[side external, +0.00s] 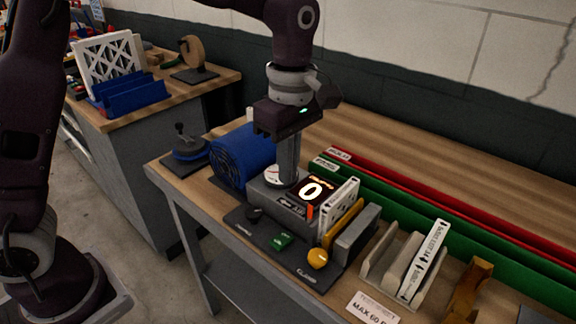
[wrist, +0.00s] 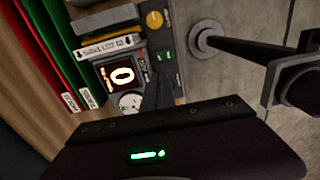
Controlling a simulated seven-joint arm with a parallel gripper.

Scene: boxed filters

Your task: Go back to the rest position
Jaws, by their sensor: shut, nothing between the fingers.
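My gripper (side external: 287,180) points straight down in the side view, with its fingers together and nothing between them. Its tips are over or just in front of the grey tester box (side external: 268,197), close to the round dial (side external: 279,176); I cannot tell if they touch it. The tester's lit display (side external: 313,190) reads 0. In the wrist view the display (wrist: 121,74) and the dial (wrist: 130,103) show beside my dark fingers (wrist: 161,92).
Green (side external: 400,207) and red (side external: 430,203) rails run along the back. The air above the bench is open.

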